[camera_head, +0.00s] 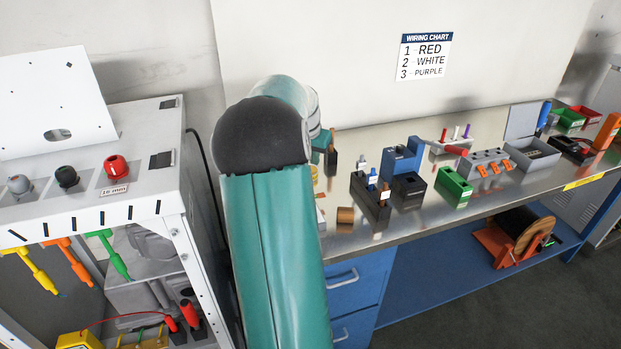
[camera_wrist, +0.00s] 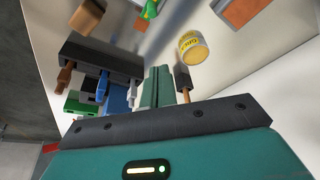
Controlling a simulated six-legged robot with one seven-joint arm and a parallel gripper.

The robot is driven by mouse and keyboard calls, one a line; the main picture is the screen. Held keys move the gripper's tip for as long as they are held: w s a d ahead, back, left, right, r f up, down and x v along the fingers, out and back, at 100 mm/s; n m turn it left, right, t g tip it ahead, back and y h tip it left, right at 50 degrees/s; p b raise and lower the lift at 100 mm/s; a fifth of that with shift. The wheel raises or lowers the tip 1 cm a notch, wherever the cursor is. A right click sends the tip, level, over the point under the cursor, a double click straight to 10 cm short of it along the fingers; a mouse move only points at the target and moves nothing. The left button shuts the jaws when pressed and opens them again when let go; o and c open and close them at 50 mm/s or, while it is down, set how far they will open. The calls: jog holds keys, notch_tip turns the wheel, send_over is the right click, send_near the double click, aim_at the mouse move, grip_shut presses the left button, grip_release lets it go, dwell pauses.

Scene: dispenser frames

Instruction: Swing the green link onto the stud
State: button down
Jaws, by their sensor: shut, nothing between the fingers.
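My gripper (camera_wrist: 158,78) shows in the wrist view as two teal fingers, shut together with nothing between them. In the head view my teal arm hides most of it above the bench. A green hanging piece (camera_head: 115,256) shows under the left cabinet's top, beside an orange and a yellow one; I cannot tell whether it is the link. A green piece with yellow marks (camera_wrist: 150,9) is cut off at the top of the wrist view; I cannot tell what it is. I cannot make out a stud in either view.
A metal bench (camera_head: 405,226) carries a dark tool block (camera_head: 369,203), a green box (camera_head: 453,186), trays and a brown cylinder (camera_head: 345,215). A yellow can (camera_wrist: 193,47) stands near my fingers. The white cabinet (camera_head: 150,145) with knobs is left of my arm.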

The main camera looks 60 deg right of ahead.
jog(key=x, duration=0.9)
jog(key=shift+w+f, duration=0.1)
jog(key=shift+f, duration=0.1)
jog(key=shift+w+a+f, duration=0.1)
jog(key=shift+a+f, duration=0.05)
jog(key=shift+f, duration=0.1)
jog(key=shift+a+r, duration=0.1)
jog(key=shift+a, duration=1.7)
jog(key=shift+d, duration=0.1)
